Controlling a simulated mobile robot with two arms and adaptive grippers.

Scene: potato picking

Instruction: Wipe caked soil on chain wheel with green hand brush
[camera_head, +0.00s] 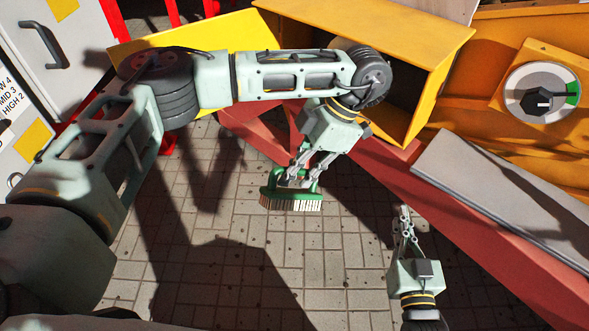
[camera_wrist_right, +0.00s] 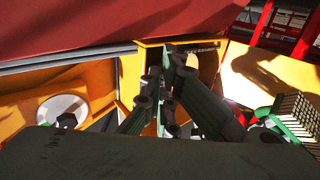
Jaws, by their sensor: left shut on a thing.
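My left gripper (camera_head: 299,176) is shut on the green hand brush (camera_head: 272,193), holding it in front of the red beam with its pale bristles facing down. The brush also shows at the right edge of the right wrist view (camera_wrist_right: 292,110). My right gripper (camera_head: 404,216) is lower right, pointing up the picture, apart from the brush. Its fingers also show in the right wrist view (camera_wrist_right: 166,72), with tips close together and nothing seen between them. I cannot make out the chain wheel; the inside of the yellow housing (camera_head: 425,75) is dark and partly behind my left arm.
A red beam (camera_head: 455,215) runs diagonally down the right side, with a grey plate (camera_head: 505,195) along it. A dial with a black knob (camera_head: 541,98) sits on the yellow machine. A grey cabinet (camera_head: 75,60) stands at the upper left. The paved floor (camera_head: 335,265) is clear below the brush.

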